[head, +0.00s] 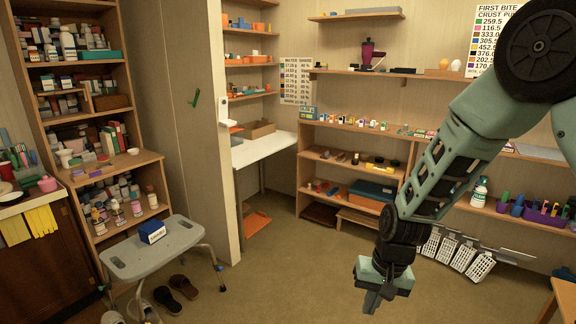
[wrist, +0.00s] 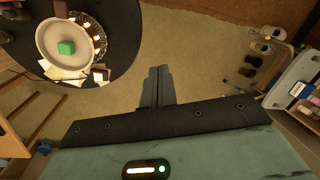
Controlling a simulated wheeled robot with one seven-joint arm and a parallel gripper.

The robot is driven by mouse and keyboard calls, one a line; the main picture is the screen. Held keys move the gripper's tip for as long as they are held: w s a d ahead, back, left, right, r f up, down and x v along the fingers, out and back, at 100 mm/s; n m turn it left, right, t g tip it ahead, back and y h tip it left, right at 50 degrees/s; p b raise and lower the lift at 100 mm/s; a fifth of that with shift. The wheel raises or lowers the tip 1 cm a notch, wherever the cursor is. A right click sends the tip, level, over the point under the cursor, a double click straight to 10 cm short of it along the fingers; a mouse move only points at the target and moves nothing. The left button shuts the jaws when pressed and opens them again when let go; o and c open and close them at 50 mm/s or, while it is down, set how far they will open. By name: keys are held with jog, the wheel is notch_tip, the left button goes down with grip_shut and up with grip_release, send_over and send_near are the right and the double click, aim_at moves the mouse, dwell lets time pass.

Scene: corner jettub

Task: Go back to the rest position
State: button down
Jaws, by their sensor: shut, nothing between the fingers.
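My gripper (head: 373,298) hangs at the lower right of centre in the head view, pointing down over the open floor. It is shut and empty. In the wrist view its two fingers (wrist: 158,84) lie side by side, with bare floor beyond them. My arm reaches in from the upper right of the head view, bent at the elbow. Nothing touches the gripper.
A grey stool (head: 125,262) with a blue box (head: 152,232) stands at the left. Shoes (head: 184,287) lie beside it. In the wrist view, a dark round table (wrist: 125,38) holds a plate (wrist: 48,48) with a green block (wrist: 66,48). The floor (head: 290,275) between is clear.

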jog(key=s+a+r+n, duration=0.3)
jog(key=s+r, duration=0.3)
jog(key=s, duration=0.1)
jog(key=s+a+r+n, duration=0.2)
jog(key=s+a+r, duration=0.1)
jog(key=s+r, duration=0.3)
jog(key=s+d+r+n+h, duration=0.1)
jog(key=s+r+n, duration=0.3)
jog(key=s, duration=0.7)
jog(key=shift+d+r, duration=0.3)
jog(key=shift+d, duration=0.3)
